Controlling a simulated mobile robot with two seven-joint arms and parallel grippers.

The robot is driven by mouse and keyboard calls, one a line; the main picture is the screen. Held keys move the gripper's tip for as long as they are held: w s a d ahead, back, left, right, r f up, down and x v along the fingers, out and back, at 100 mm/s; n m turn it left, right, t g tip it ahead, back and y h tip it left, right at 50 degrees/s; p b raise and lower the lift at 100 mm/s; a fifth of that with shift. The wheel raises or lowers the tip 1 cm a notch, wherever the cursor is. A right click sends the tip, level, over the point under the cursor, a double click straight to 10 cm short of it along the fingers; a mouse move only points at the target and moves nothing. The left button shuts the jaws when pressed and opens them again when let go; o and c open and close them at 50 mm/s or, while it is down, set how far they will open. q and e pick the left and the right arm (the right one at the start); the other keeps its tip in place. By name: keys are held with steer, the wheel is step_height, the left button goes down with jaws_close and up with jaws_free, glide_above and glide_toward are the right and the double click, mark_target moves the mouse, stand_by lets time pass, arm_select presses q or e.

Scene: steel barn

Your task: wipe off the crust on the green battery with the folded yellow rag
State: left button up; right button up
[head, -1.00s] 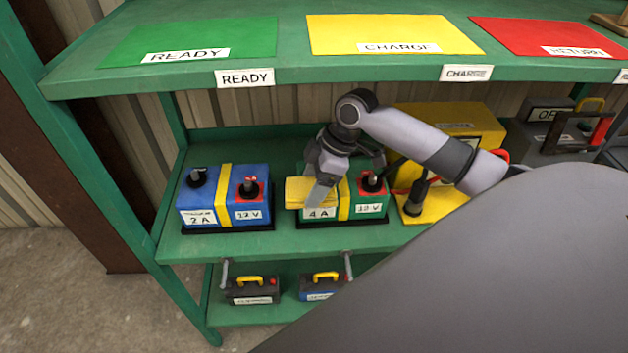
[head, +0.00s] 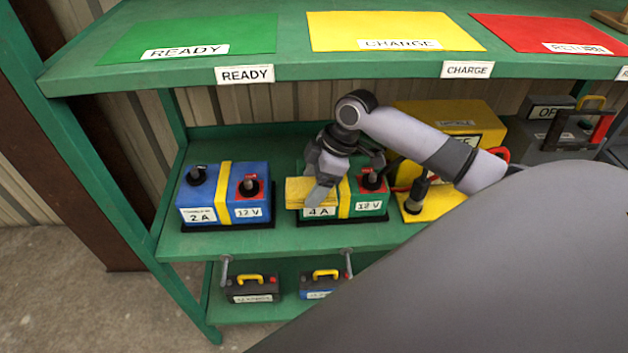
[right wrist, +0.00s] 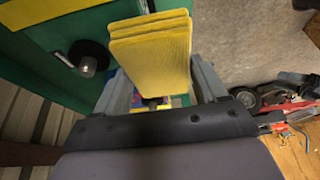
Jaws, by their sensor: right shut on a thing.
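The green battery (head: 369,204) sits on the middle shelf, with a yellow strap, a "4 A" label and a "12 V" label. My right gripper (head: 322,192) is over its left part, shut on the folded yellow rag (head: 301,191). The rag is at the battery's top left and hides the left terminal there; I cannot tell whether it touches the crust. The right terminal, with a red base, stays visible. In the right wrist view the folded rag (right wrist: 152,50) shows between the fingers (right wrist: 160,80). No crust can be made out. My left gripper is not in view.
A blue battery (head: 205,200) marked "2 A" stands to the left on the same shelf (head: 215,245). A yellow box (head: 460,125) and a dark grey case (head: 552,140) stand to the right. Small batteries (head: 252,288) sit below.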

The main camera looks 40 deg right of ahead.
mark_target(334, 188)
steer(key=shift+f, duration=0.6)
steer(key=shift+s+d+r+p, duration=0.15)
steer(key=shift+s+d+p, duration=0.3)
steer(key=shift+d, duration=0.3)
steer(key=shift+s+d+p, duration=0.5)
steer(key=shift+s+d, duration=0.1)
steer(key=shift+d, duration=0.35)
steer(key=shift+w+a+f+p, duration=0.15)
steer(key=shift+w+a, duration=0.2)
steer(key=shift+a, duration=0.2)
steer(key=shift+w+a+p, duration=0.1)
steer(key=shift+w+a, duration=0.2)
steer(key=shift+a, duration=0.3)
steer(key=shift+w+a+f+p, duration=0.15)
steer(key=shift+w+a, duration=0.2)
steer(key=shift+a, duration=0.2)
steer(key=shift+s+d+r+p, duration=0.15)
steer(key=shift+s+d+p, duration=0.35)
steer(key=shift+d, duration=0.3)
steer(key=shift+s+d, duration=0.6)
steer(key=shift+d, duration=0.35)
steer(key=shift+w+a, duration=0.55)
steer(key=shift+a, duration=0.35)
steer(key=shift+w+a, duration=0.5)
steer(key=shift+a, duration=0.35)
steer(key=shift+s+d+r, duration=0.1)
steer(key=shift+s+d, duration=0.4)
steer(key=shift+d, duration=0.35)
steer(key=shift+s+d, duration=0.45)
steer(key=shift+d, duration=0.35)
